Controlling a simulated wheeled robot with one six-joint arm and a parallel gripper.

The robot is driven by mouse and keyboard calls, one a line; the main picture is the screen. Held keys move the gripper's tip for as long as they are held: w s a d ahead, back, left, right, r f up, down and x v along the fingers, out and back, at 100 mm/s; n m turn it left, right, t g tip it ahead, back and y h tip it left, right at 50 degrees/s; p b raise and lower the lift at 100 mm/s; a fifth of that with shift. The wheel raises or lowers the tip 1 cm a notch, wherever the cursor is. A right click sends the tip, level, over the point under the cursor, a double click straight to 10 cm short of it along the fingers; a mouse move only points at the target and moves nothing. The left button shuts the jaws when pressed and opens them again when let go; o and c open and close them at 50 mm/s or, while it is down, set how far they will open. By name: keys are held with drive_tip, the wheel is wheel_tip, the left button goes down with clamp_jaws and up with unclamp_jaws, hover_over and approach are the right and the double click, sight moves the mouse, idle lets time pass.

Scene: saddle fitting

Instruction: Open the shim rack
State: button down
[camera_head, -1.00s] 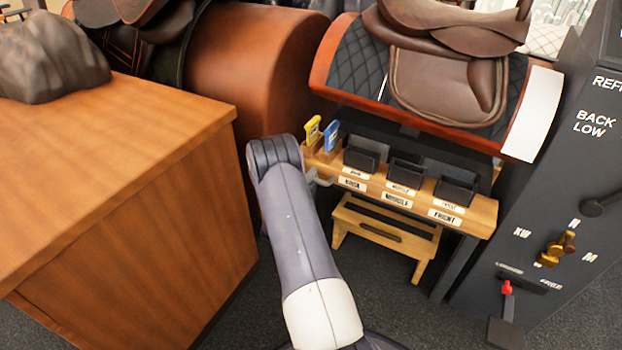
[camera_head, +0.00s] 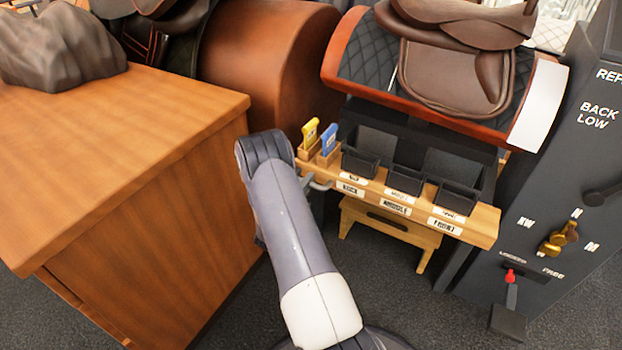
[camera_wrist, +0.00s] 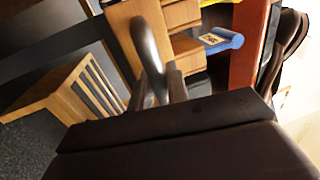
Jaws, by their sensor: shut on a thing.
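The shim rack (camera_head: 478,230) is a light wooden drawer with a labelled front, standing out from under the brown saddle. It carries several black bins (camera_head: 405,179), a yellow tag (camera_head: 310,131) and a blue tag (camera_head: 329,139). Its grey bar handle (camera_head: 318,184) is at the left end of the front. In the wrist view the handle (camera_wrist: 148,45) runs down between the fingers of my gripper (camera_wrist: 160,92), which is shut on it.
A wooden bench (camera_head: 185,110) with a dark grey lump (camera_head: 62,48) stands close on the left of my arm. A small wooden step (camera_head: 390,225) is under the rack. A dark panel (camera_head: 560,180) with knobs and a red-tipped lever stands at right.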

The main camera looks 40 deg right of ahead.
drive_tip(key=shift+r+v, duration=0.2)
drive_tip(key=shift+v, duration=0.9)
drive_tip(key=shift+r+v, duration=0.25)
drive_tip(key=shift+v, duration=0.85)
drive_tip(key=shift+a, duration=0.1)
drive_tip(key=c, duration=1.4)
unclamp_jaws()
drive_tip(key=shift+c, duration=0.2)
drive_tip(key=p+v, duration=0.2)
drive_tip(key=v, duration=0.8)
drive_tip(key=shift+s+a, duration=0.25)
drive_tip(key=shift+a, duration=0.1)
drive_tip(key=b+x, duration=0.1)
drive_tip(key=x, duration=1)
drive_tip(key=shift+w+d+b, duration=0.15)
drive_tip(key=shift+d+b, duration=0.05)
drive_tip(key=shift+b, duration=0.1)
drive_tip(key=shift+a, duration=0.1)
